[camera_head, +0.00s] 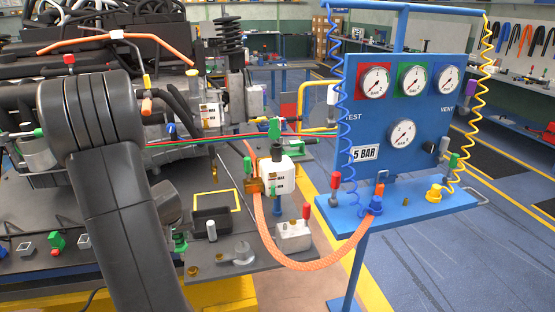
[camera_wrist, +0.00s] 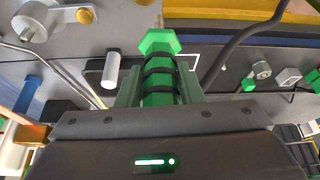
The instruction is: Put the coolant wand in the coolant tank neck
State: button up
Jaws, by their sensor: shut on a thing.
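My gripper (camera_wrist: 160,90) is shut on a green, hex-ended grip with black bands, which looks like the coolant wand (camera_wrist: 159,45). A thin rod shows beyond its hex end, at the top of the wrist view. In the head view my arm covers the left foreground, and my gripper and the wand cannot be made out there. A white tank with level marks (camera_head: 280,181) stands right of centre in the head view, with a dark neck (camera_head: 277,152) on top that looks like the coolant tank neck. The wand is apart from it as far as I can see.
An orange hose (camera_head: 310,265) loops from a brass fitting beside the tank to the blue test panel (camera_head: 370,120). A second white marked reservoir (camera_head: 209,114) stands behind. A white cylinder (camera_wrist: 110,70) and a round knob (camera_wrist: 25,25) are on the grey deck near my gripper.

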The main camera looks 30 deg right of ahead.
jog(key=d+r+m+h, duration=0.1)
jog(key=d+r+m, duration=0.3)
jog(key=d+r, duration=0.9)
notch_tip(320, 180, up, 2)
jog(key=shift+s+r+h, duration=0.2)
jog(key=shift+s+h, duration=0.1)
jog(key=s+d+r, duration=0.1)
jog(key=r, duration=0.1)
jog(key=s+d+r+m, duration=0.1)
jog(key=d+r, duration=0.1)
jog(key=r, duration=0.1)
jog(key=s+d+r+m, duration=0.1)
jog(key=d+r, duration=0.1)
jog(key=r, duration=0.1)
jog(key=shift+s+g+h, duration=0.3)
jog(key=shift+s+g, duration=0.1)
grip_shut()
jog(key=s+d+r+m, duration=0.2)
jog(key=s+d+r, duration=0.2)
jog(key=s+r, duration=0.3)
notch_tip(320, 180, up, 3)
jog(key=shift+s+r+g+h, duration=0.15)
jog(key=shift+s+g+h, duration=0.2)
jog(key=shift+g+h, duration=0.05)
